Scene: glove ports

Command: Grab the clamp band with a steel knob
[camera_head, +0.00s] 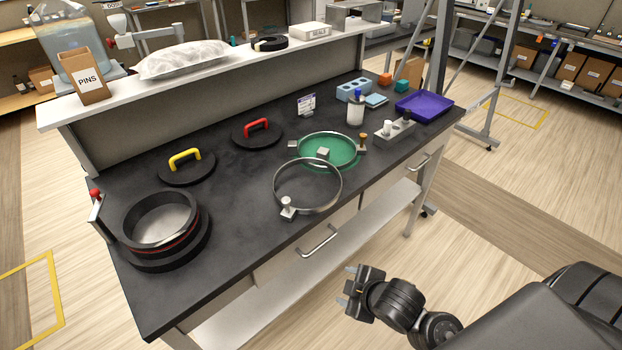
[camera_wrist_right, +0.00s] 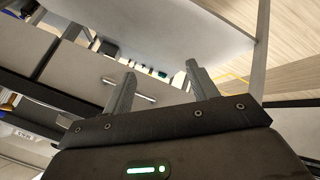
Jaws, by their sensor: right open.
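Two clamp bands lie on the black bench top. The nearer band is a grey metal ring (camera_head: 341,195) with a steel-coloured knob (camera_head: 286,201) on the block at its front left. The other band (camera_head: 345,164) lies behind it around a green disc, with a brass-coloured knob (camera_head: 363,136) at its right. The two rings lie close together; I cannot tell whether they touch. My right gripper (camera_head: 346,285) is open and empty, off the bench's front edge and lower right of the nearer band. Its two fingers stand apart in the right wrist view (camera_wrist_right: 160,72). My left gripper is out of view.
A round black port (camera_head: 158,255) fills the bench's left end. Lids with yellow (camera_head: 186,158) and red (camera_head: 257,126) handles lie behind. A bottle (camera_head: 355,112), a knob block (camera_head: 395,132) and a purple tray (camera_head: 424,107) stand right. A drawer handle (camera_head: 320,242) juts from the front.

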